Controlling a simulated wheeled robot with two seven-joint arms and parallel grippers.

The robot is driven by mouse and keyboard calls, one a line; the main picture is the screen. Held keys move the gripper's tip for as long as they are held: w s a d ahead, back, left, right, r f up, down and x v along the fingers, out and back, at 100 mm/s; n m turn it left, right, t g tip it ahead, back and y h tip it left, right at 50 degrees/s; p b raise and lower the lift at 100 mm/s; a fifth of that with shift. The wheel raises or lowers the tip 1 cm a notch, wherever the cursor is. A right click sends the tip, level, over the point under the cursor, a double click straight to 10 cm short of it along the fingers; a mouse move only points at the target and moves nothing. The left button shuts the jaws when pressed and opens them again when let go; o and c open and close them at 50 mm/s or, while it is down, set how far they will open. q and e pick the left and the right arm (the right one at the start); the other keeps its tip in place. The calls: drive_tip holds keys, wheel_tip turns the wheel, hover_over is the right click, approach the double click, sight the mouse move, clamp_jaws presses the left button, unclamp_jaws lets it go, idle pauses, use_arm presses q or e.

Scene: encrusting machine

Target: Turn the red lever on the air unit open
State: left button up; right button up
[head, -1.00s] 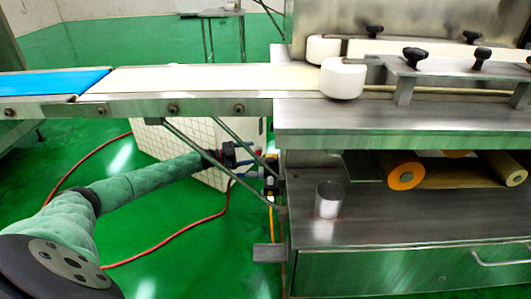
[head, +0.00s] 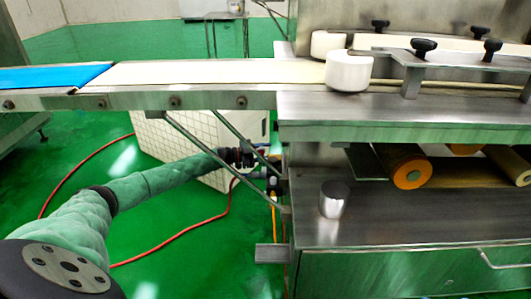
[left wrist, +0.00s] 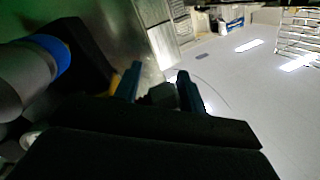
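The air unit (head: 273,186) is a small dark fitting with a yellow hose below it, on the machine's left edge under the conveyor in the head view. I cannot make out its red lever in either view. My left gripper (head: 262,171) is at the air unit, close to its upper left side; whether it touches is too small to tell. In the left wrist view the two blue fingers of my left gripper (left wrist: 158,88) stand apart. A dark grey block shows between them, and I cannot tell what it is. My right gripper is not in view.
A steel conveyor frame (head: 150,101) with a diagonal brace runs above my left arm. A white tiled box (head: 160,140) stands behind the arm. A red hose (head: 190,228) lies on the green floor. A metal cup (head: 333,200) stands on the machine's lower shelf (head: 400,220).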

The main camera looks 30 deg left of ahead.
use_arm(q)
clamp_jaws()
